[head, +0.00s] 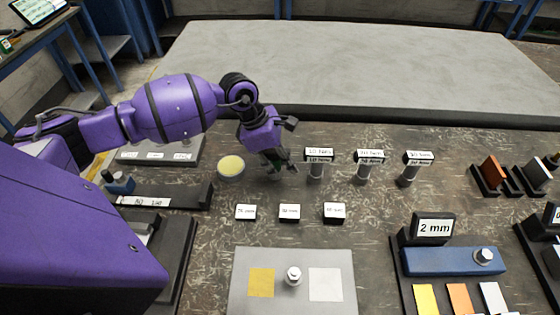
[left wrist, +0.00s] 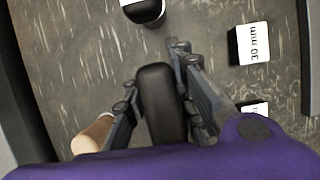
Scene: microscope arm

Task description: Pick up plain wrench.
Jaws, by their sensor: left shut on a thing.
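My left gripper (head: 278,163) is low over the dark bench, between the yellow-topped round dish and the first Nm-labelled stand. In the left wrist view, the left gripper (left wrist: 155,90) has its two fingers on either side of a dark, rounded, handle-like piece, which I take to be the plain wrench (left wrist: 160,105). It is shut on this piece. The rest of the wrench is hidden by the fingers and wrist, and I cannot tell whether it touches the bench. My right gripper is not in view.
The yellow-topped dish (head: 231,167) is just left of the gripper. Nm-labelled stands (head: 317,167) are close on its right. Small mm-labelled blocks (head: 289,212) and a grey plate (head: 292,285) lie nearer. A raised grey slab (head: 360,65) is behind.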

